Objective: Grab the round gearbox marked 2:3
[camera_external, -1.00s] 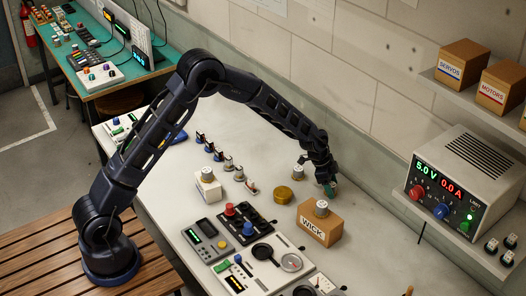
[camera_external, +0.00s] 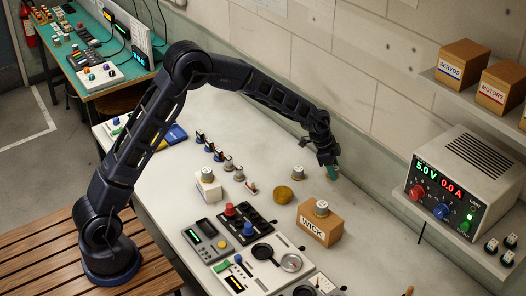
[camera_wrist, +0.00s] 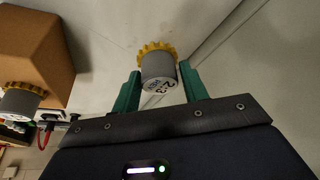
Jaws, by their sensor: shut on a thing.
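My gripper (camera_external: 332,172) is raised above the bench near the wall, to the right of a standing round gearbox (camera_external: 298,173). In the wrist view its green fingers (camera_wrist: 160,91) are shut on a round grey gearbox (camera_wrist: 158,68) with a yellow toothed rim. The marking on its pale end face appears to read 2:3, turned over in the picture. In the external view the held gearbox is hidden by the gripper. Another gearbox (camera_external: 321,208) stands on the brown WICK box (camera_external: 320,225); it also shows in the wrist view (camera_wrist: 20,100).
A gearbox (camera_external: 208,174) sits on a white block (camera_external: 208,190), with more small parts beside it. A mustard round tin (camera_external: 283,195) lies left of the WICK box. The wall runs close behind my gripper.

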